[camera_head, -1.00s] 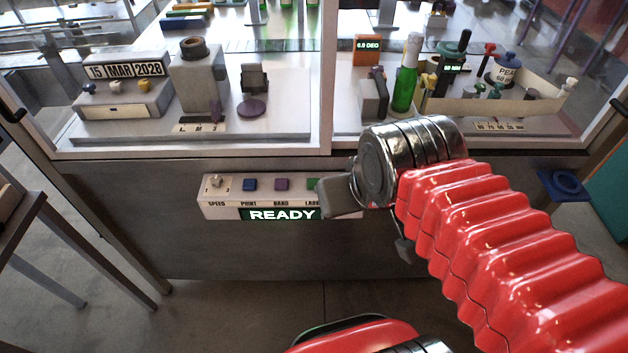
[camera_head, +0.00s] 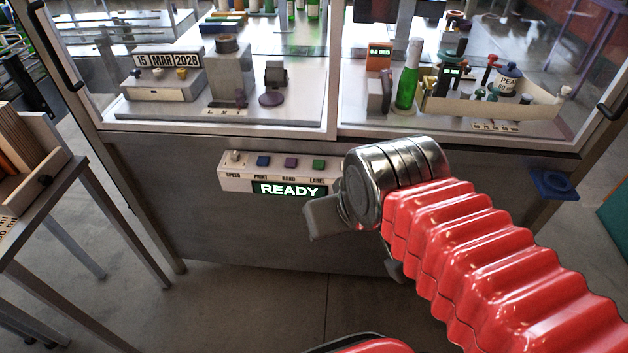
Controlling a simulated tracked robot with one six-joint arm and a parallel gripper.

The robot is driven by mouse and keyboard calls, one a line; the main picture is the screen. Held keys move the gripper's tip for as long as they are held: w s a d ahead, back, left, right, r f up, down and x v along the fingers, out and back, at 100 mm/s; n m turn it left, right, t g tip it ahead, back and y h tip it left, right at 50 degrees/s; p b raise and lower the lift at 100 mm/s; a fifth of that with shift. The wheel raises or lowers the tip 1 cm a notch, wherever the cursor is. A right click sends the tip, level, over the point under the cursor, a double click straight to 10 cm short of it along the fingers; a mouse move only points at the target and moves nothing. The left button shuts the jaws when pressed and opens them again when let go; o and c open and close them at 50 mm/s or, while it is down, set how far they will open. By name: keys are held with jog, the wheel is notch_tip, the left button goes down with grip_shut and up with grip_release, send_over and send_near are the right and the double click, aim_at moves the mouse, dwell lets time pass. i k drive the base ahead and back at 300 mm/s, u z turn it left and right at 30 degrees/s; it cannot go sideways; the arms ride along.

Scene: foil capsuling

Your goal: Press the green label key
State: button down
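The green label key (camera_head: 319,164) is at the right end of the row of keys on the white control panel (camera_head: 226,180), above the word LABEL. It shows fully. The blue print key (camera_head: 263,161) and the purple band key (camera_head: 291,162) are to its left. The lit display (camera_head: 290,190) below reads READY. My gripper (camera_head: 322,217) is in front of the machine, below and slightly right of the green key in the picture. A grey finger points to the lower left. Nothing is seen held in it. The wrist hides much of the gripper, so its opening is unclear.
A speed knob (camera_head: 236,157) sits at the panel's left end. Above the panel is a glass-fronted cabinet with a green bottle (camera_head: 407,78) and a date block (camera_head: 165,62). A side table (camera_head: 40,205) stands at left. A blue holder (camera_head: 555,183) juts out at right.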

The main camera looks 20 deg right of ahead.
aim_at(317, 164)
jog(key=u, duration=0.35)
jog(key=k, duration=0.85)
jog(key=u, duration=0.6)
jog(key=i, duration=1.35)
jog(key=z, duration=0.6)
